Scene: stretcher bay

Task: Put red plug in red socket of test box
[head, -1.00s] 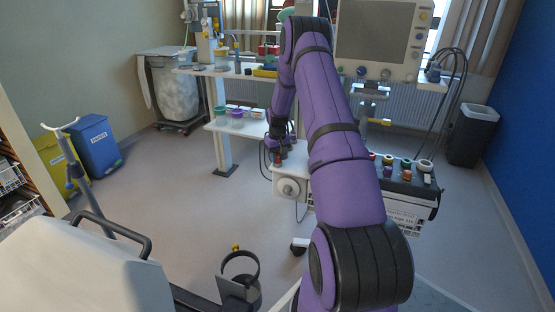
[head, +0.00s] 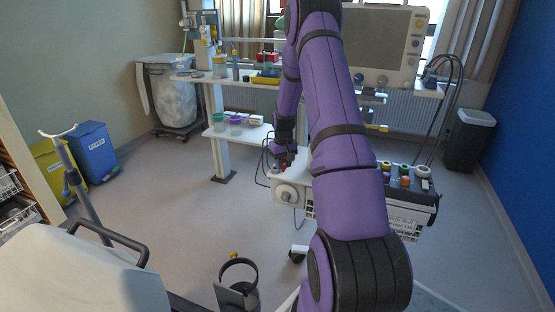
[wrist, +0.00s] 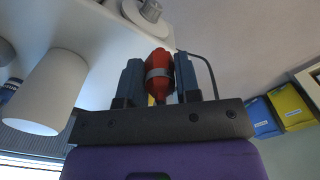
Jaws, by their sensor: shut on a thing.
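The red plug (wrist: 158,75), with a grey band around it, is held between the two fingers of my gripper (wrist: 160,82) in the wrist view. A dark cable runs from beside it to the right. In the head view my gripper (head: 283,152) points down over the left end of a white unit (head: 290,194) with a round grey knob, which may be the test box. A small red spot (head: 284,168) shows below the fingers. I cannot tell whether the plug touches anything. The red socket cannot be made out.
A trolley top to the right of my arm carries several coloured round items (head: 404,172). A shelf table (head: 240,131) with small pots stands behind. A stretcher (head: 80,275) with a black rail is at front left. Open floor (head: 190,215) lies between.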

